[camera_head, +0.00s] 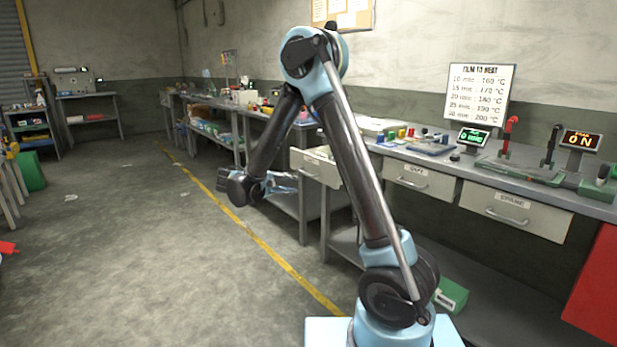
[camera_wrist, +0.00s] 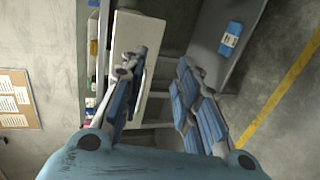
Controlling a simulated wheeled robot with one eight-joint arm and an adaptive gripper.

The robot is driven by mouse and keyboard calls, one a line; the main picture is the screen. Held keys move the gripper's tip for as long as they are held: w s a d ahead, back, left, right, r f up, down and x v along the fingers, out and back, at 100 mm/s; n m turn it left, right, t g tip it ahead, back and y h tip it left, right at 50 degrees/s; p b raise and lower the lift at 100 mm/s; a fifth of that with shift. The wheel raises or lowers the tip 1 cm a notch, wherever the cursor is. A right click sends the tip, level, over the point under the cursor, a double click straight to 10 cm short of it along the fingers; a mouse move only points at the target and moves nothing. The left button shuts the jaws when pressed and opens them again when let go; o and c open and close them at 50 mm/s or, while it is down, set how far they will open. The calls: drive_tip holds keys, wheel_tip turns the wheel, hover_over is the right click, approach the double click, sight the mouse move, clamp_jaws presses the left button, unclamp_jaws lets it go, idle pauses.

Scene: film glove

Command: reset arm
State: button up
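My gripper (camera_head: 284,182) hangs in the air at the end of my bent arm, to the left of the workbench (camera_head: 560,200) in the head view. In the wrist view my gripper (camera_wrist: 160,90) shows two blue and grey fingers with a wide gap between them. Nothing is between the fingertips, so it is open and empty. My arm rises from its light blue base and folds down at the elbow.
The bench has drawers (camera_head: 515,213), a red lever (camera_head: 510,135), a black lever (camera_head: 551,145) and a film-to-heat sign (camera_head: 480,92). A red panel (camera_head: 597,290) stands at right. A green box (camera_head: 451,294) is on the low shelf. The floor (camera_head: 150,260) left of the yellow line is mostly clear.

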drive_tip(key=s+d+r+m+g+y, duration=0.15)
drive_tip(key=s+d, duration=0.25)
drive_tip(key=d, duration=0.4)
drive_tip(key=s+d+r+g+y, duration=0.1)
drive_tip(key=s+d+g, duration=0.1)
drive_tip(key=s+d, duration=0.35)
drive_tip(key=s+d+r+m+g+y, duration=0.1)
drive_tip(key=s+d+g+y, duration=0.1)
drive_tip(key=d, duration=0.8)
drive_tip(key=s+d+f+m+g+y, duration=0.1)
drive_tip(key=s+d+f+y, duration=0.1)
drive_tip(key=s, duration=0.4)
drive_tip(key=s+d+f+m+y, duration=0.1)
drive_tip(key=s+d, duration=0.2)
drive_tip(key=s, duration=0.3)
drive_tip(key=s+a+f+m+y, duration=0.2)
drive_tip(key=s+f+y, duration=0.2)
drive_tip(key=s, duration=0.7)
drive_tip(key=shift+s+f+m, duration=0.15)
drive_tip(key=shift+f+m, duration=0.2)
drive_tip(key=shift+f, duration=0.85)
